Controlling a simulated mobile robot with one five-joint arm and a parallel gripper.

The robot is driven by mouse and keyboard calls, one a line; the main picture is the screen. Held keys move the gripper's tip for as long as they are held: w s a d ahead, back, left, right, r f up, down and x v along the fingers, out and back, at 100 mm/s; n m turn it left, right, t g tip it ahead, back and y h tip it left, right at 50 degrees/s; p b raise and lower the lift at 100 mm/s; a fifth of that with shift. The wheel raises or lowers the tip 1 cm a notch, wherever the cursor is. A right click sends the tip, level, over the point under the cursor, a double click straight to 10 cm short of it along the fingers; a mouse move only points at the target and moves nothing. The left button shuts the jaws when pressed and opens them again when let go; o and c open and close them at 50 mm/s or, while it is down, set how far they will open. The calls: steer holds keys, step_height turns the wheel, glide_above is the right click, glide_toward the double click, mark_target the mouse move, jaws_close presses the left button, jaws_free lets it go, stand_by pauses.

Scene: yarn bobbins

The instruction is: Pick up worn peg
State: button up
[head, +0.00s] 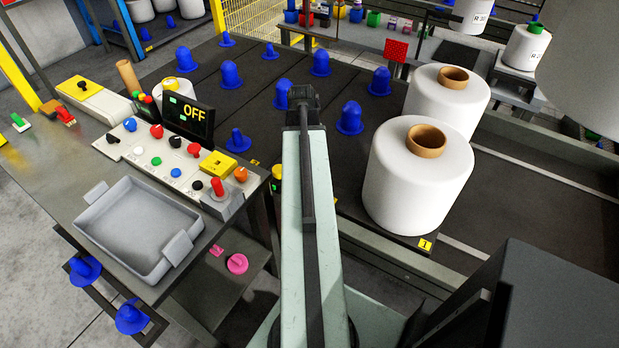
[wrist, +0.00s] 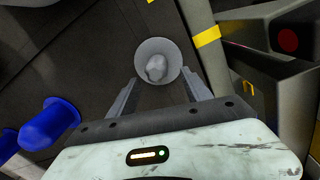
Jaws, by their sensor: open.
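In the wrist view, a pale grey peg (wrist: 158,61) with a round flange and a lighter, uneven middle is seen nearly end-on against the dark panel (wrist: 100,65). It looks worn beside the blue pegs. My gripper (wrist: 160,76) is open, with a finger on each side just short of the flange. Nothing is held between the fingers. I cannot tell whether either finger touches the peg. In the head view, my arm hides the grey peg and the fingers.
Several blue pegs stand on the dark panels, one (head: 349,118) right of my arm; another (wrist: 50,124) is left of my gripper. White bobbins (head: 418,190) stand at right. An empty grey tray (head: 135,235) and a control panel (head: 165,150) are at left.

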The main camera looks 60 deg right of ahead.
steer(key=f+b, duration=0.5)
steer(key=shift+s+d+f, duration=0.2)
steer(key=shift+s+d, duration=0.05)
steer(key=shift+s, duration=0.05)
steer(key=shift+r, duration=0.2)
jaws_close()
